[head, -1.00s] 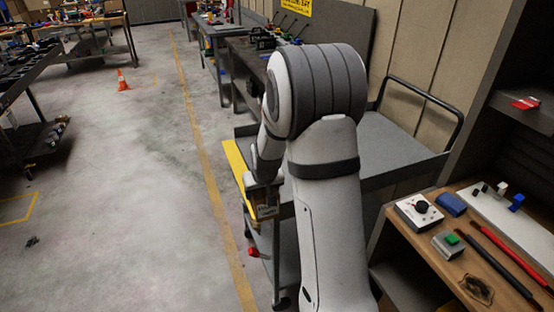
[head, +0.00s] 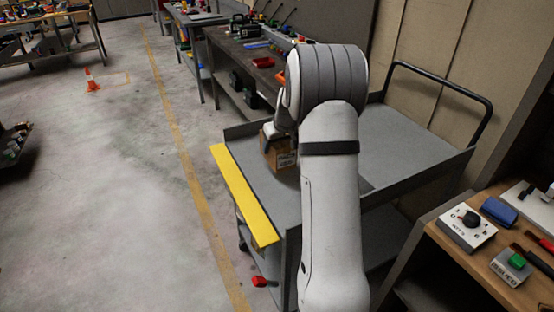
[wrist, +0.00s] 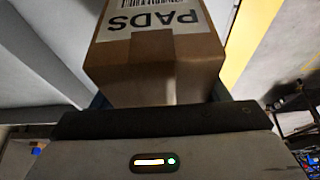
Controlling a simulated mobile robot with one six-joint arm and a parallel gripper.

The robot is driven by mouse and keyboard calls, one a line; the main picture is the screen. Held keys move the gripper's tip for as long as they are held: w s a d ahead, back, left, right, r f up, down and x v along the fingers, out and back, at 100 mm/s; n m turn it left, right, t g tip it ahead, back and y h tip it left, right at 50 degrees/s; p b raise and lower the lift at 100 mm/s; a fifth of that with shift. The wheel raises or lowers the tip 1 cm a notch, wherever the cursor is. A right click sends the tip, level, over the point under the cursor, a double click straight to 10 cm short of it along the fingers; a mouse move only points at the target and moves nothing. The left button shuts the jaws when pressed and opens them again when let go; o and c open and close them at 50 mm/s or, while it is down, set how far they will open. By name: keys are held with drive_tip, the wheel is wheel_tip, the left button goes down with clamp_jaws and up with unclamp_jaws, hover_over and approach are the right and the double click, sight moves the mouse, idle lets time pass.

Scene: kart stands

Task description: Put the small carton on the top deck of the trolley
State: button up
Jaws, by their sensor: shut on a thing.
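The small carton (head: 279,150) is brown with a white label; in the wrist view the carton (wrist: 155,60) shows the word PADS upside down. My gripper (head: 272,138) is shut on it, with the fingers mostly hidden by the carton and my arm. In the head view the carton appears over the left part of the trolley's grey top deck (head: 405,140). I cannot tell whether its underside touches the deck. The trolley has a yellow strip (head: 243,195) along its near left edge and a dark push handle (head: 440,85) at the right.
A wooden bench (head: 475,255) with a white control box (head: 467,229) and tools stands at the lower right. Workbenches with loose items line the back. An orange cone (head: 92,80) stands on open floor at the left. The right part of the deck is clear.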

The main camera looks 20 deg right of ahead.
drive_tip(key=shift+w+a+f, duration=0.15)
drive_tip(key=shift+f, duration=0.7)
drive_tip(key=shift+a+f, duration=0.1)
drive_tip(key=shift+f, duration=1.65)
drive_tip(key=shift+f, duration=0.25)
drive_tip(key=o, duration=1.3)
drive_tip(key=shift+r, duration=0.1)
